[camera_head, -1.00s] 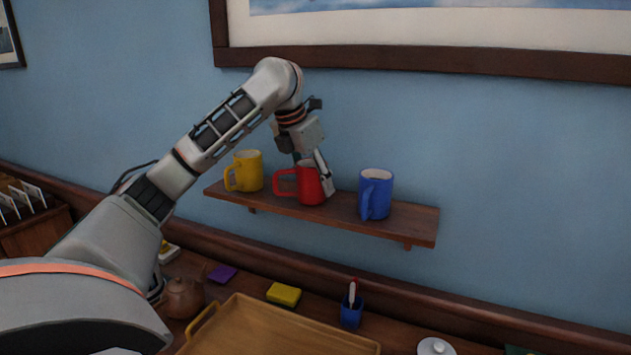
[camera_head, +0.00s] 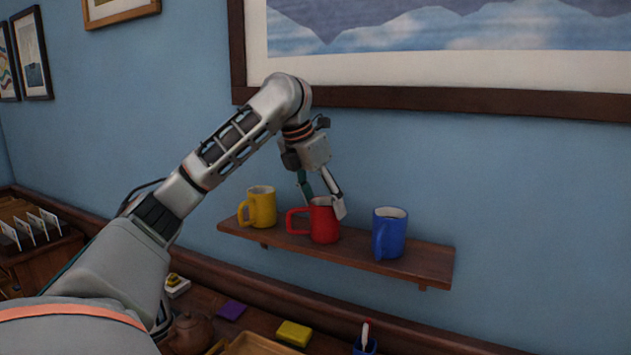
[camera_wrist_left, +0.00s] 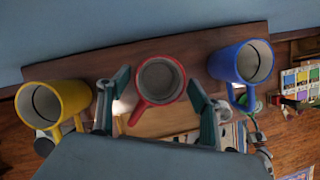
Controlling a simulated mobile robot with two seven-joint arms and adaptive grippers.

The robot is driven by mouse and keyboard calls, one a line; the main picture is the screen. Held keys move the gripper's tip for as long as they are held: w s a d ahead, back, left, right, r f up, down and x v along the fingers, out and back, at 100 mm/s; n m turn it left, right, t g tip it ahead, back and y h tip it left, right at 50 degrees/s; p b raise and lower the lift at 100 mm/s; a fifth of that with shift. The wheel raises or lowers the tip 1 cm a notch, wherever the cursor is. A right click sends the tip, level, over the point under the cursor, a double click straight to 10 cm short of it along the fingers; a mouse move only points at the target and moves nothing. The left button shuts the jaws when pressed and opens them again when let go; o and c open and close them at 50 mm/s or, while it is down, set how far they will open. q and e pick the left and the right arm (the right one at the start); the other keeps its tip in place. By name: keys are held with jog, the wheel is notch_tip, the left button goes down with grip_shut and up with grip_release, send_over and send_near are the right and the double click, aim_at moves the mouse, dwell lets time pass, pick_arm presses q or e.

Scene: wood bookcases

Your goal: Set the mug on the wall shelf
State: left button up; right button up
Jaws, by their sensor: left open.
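The red mug (camera_head: 324,222) stands upright on the wooden wall shelf (camera_head: 425,262), between a yellow mug (camera_head: 262,208) and a blue mug (camera_head: 391,236). Its handle points left in the head view. My left gripper (camera_head: 320,195) is open at the red mug's rim, with its fingers on either side of the mug. In the left wrist view, the red mug (camera_wrist_left: 160,82) shows from above between the spread fingers of the left gripper (camera_wrist_left: 160,98), with gaps beside it. The yellow mug (camera_wrist_left: 72,100) and blue mug (camera_wrist_left: 232,68) flank it. My right gripper is not in view.
A large framed picture (camera_head: 430,98) hangs above the shelf. Below are a teapot (camera_head: 190,332), a yellow sponge (camera_head: 294,333), a wooden tray (camera_head: 258,345) and a blue pen cup (camera_head: 364,346). The shelf's right end is bare.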

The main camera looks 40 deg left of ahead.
pick_arm(q)
jog(key=v, duration=0.7)
dwell(0.6)
